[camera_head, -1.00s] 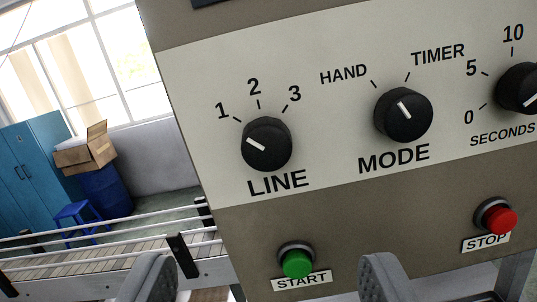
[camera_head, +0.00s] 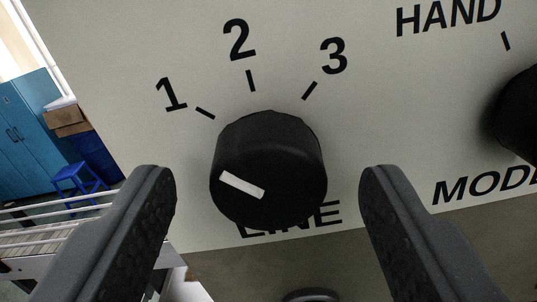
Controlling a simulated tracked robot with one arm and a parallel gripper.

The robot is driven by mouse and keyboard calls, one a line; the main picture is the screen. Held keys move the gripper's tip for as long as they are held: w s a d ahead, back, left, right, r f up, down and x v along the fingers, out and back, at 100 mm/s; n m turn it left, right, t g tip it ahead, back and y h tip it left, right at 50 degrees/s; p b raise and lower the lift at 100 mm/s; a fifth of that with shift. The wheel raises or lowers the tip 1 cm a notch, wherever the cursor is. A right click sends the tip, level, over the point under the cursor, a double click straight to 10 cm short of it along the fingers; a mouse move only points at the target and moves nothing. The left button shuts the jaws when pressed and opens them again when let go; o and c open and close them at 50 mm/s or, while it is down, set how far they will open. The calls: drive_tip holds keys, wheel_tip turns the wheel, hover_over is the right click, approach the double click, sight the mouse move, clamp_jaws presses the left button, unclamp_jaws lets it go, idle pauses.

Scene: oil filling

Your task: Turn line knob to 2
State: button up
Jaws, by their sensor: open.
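The black line knob (camera_head: 270,165) sits on the pale control panel (camera_head: 330,110). Its white pointer mark lies toward the upper left, roughly toward the 1 tick. The ticks and numerals 1, 2 and 3 are above it, with 2 (camera_head: 239,40) at the top middle. The knob partly covers the LINE label. My gripper (camera_head: 268,180) is open, with one dark finger on each side of the knob. Gaps show between both fingers and the knob in the picture; I cannot tell how far the fingertips are from the panel.
The black mode knob (camera_head: 519,115) is at the right edge, beyond my right finger. Part of a round button (camera_head: 311,295) shows at the bottom. A conveyor (camera_head: 35,240), blue cabinet (camera_head: 32,125), blue stool (camera_head: 70,178) and cardboard box (camera_head: 68,119) are in the background at left.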

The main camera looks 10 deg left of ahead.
drive_tip(key=shift+w, duration=0.3)
drive_tip(key=shift+c, duration=0.3)
drive_tip(key=c, duration=0.9)
drive_tip(key=shift+d, duration=0.25)
drive_tip(key=shift+c, duration=0.2)
drive_tip(key=shift+a, duration=0.2)
drive_tip(key=shift+f+m+b, duration=0.15)
drive_tip(key=shift+m+b, duration=1.75)
drive_tip(key=shift+m, duration=0.3)
drive_tip(key=m+b, duration=0.2)
drive_tip(key=m, duration=0.2)
drive_tip(key=shift+m, duration=0.3)
